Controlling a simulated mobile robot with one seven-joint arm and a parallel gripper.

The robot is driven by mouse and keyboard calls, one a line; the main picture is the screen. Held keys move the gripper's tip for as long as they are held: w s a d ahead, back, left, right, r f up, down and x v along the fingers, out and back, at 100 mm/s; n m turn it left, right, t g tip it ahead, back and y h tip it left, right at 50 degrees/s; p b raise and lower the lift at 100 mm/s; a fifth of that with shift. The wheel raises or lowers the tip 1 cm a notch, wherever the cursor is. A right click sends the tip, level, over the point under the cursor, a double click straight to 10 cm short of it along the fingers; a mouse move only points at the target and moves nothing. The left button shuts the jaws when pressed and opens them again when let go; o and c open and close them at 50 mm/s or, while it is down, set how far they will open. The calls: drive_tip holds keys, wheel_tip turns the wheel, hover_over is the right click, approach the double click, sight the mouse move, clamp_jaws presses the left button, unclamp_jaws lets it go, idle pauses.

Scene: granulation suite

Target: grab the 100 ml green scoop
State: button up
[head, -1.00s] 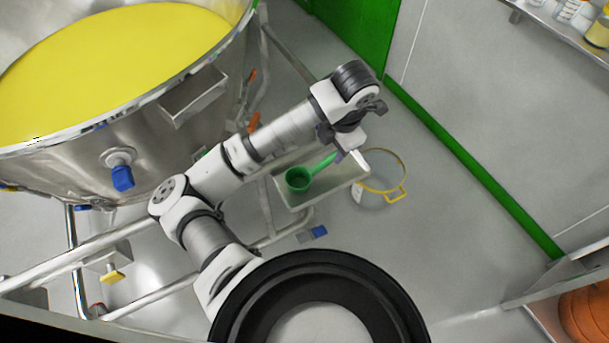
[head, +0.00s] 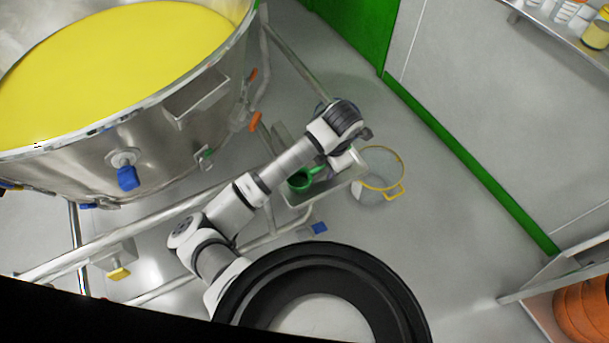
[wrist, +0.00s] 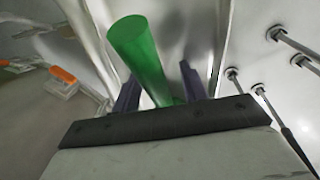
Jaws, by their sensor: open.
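The green scoop (head: 301,181) lies on a small metal tray (head: 300,199) beside the large vessel. Its round cup shows in the head view; most of its handle is hidden under my arm. In the wrist view the green handle (wrist: 143,55) runs between the two dark fingers of my gripper (wrist: 160,85), with its end pointing up and away. The fingers are open, one on each side of the handle, and a gap shows to the right finger. In the head view my wrist is over the tray and hides the fingers. I cannot read any volume mark.
A large steel vessel of yellow material (head: 115,60) stands at left on a tubular frame. A clear container with a yellow rim (head: 378,172) stands on the floor right of the tray. A shelf (head: 560,35) holds bottles at upper right. Floor at right is clear.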

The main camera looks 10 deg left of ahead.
clamp_jaws()
drive_tip(key=shift+r, duration=0.1)
